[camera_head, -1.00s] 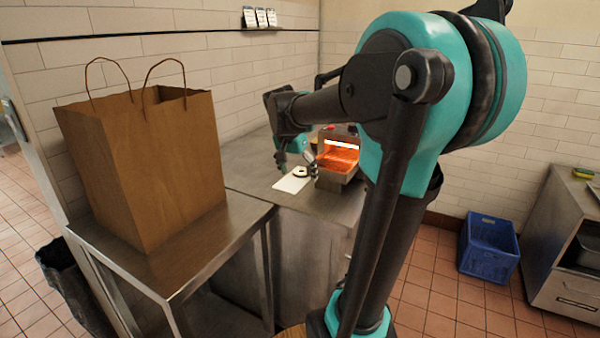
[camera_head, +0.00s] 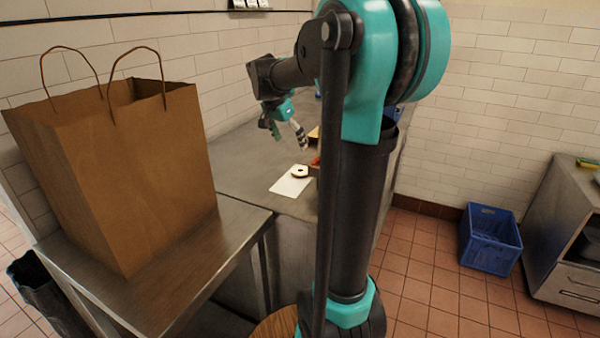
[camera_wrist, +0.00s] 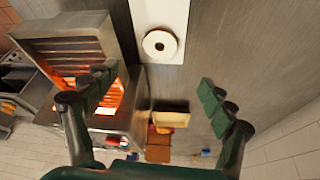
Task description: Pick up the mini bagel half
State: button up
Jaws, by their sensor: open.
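The mini bagel half (camera_head: 299,171) lies on a white board (camera_head: 290,186) on the steel counter in the head view. In the wrist view the bagel half (camera_wrist: 160,45) shows as a pale ring with a dark hole, near the top middle on the white board (camera_wrist: 176,17). My gripper (camera_head: 287,139) is above the counter, up and to the left of the bagel half in the head view. In the wrist view my gripper (camera_wrist: 158,85) has its two dark green fingers spread wide with nothing between them. The bagel half is apart from both fingers.
A glowing toaster (camera_wrist: 75,62) stands beside the board in the wrist view; my arm hides it in the head view. A small tan box (camera_wrist: 171,119) is nearby. A large paper bag (camera_head: 120,165) stands at left. A blue crate (camera_head: 490,240) is on the floor.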

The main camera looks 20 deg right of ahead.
aim_at(299, 167)
jog(key=x, duration=1.3)
jog(key=shift+s+a+f, duration=0.1)
jog(key=c, duration=0.9)
